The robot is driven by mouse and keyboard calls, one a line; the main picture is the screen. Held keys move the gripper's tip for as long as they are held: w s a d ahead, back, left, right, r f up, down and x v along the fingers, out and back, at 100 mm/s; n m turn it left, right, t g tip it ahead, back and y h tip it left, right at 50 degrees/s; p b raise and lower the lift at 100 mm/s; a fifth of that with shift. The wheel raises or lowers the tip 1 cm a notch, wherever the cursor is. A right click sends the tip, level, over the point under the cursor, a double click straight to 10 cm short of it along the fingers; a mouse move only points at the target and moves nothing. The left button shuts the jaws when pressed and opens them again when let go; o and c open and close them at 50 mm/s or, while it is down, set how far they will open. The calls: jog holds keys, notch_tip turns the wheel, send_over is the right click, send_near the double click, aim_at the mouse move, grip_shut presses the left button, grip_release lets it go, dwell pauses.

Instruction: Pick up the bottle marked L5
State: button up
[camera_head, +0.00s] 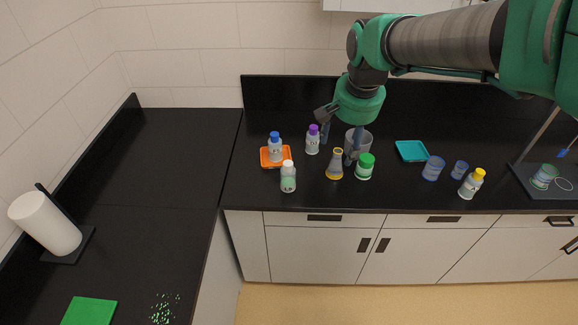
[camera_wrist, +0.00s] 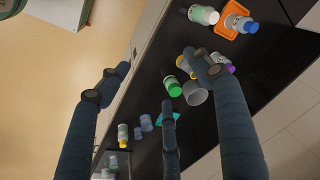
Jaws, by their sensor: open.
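Several bottles stand on the black counter: one with a blue cap (camera_head: 275,150), one with a white cap (camera_head: 288,180), one with a purple cap (camera_head: 312,143) and one with a yellow cap (camera_head: 470,187). A green-capped jar (camera_head: 364,169) stands among them. Their marks are too small to read, so I cannot tell which is L5. My gripper (camera_head: 340,142) is open and empty, with fingers spread above the counter near the purple-capped bottle and a grey beaker. In the wrist view, the purple-capped bottle (camera_wrist: 222,65) is partly hidden behind a finger.
The blue-capped bottle is on an orange tray (camera_head: 267,163). A yellow-rimmed flask (camera_head: 335,168) and the grey beaker (camera_head: 364,137) stand close beneath my gripper. A teal tray (camera_head: 411,151) and blue beakers (camera_head: 432,169) lie to the right.

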jog(key=w+a+f+m+g, duration=0.2)
jog(key=w+a+f, duration=0.6)
jog(key=w+f, duration=0.25)
jog(key=m, duration=0.1)
send_over(288, 172)
jog(key=w, duration=0.1)
jog(key=shift+g, duration=0.4)
notch_tip(288, 172, down, 11)
jog(key=shift+w+r+p, duration=0.1)
jog(key=shift+r+p, duration=0.1)
jog(key=shift+p, duration=0.2)
jog(key=shift+f, duration=0.15)
jog(key=shift+f+b, duration=0.5)
jog(key=shift+f, duration=3.65)
jog(key=shift+f, duration=0.1)
jog(key=shift+w+f+b, duration=0.1)
jog(key=shift+f+b, duration=0.35)
jog(key=shift+f, duration=2.05)
